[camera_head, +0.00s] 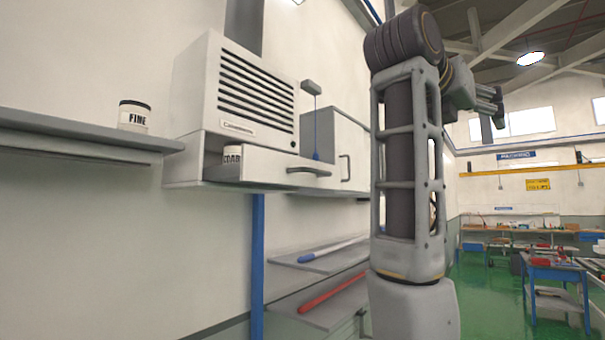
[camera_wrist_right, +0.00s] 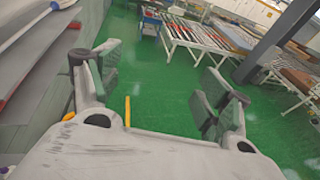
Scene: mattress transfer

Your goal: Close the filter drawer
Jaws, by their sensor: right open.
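The filter drawer (camera_head: 270,172) is pulled out of the lower part of a white vented unit (camera_head: 240,95) on the wall. Its dark bar handle (camera_head: 309,171) is on the front panel. A white canister (camera_head: 232,155) with dark lettering, partly hidden by the drawer, stands inside it. My right gripper (camera_head: 490,100) is raised in the head view, to the right of the drawer and well apart from it. In the right wrist view its two fingers (camera_wrist_right: 160,85) are spread with nothing between them. My left gripper is in neither view.
A canister marked FINE (camera_head: 135,116) stands on the left shelf (camera_head: 80,135). A cabinet (camera_head: 335,150) is right of the drawer. Lower shelves (camera_head: 320,258) hold a blue-and-white bar and a red bar (camera_head: 333,291). Blue workbenches (camera_head: 556,272) stand far right on open green floor.

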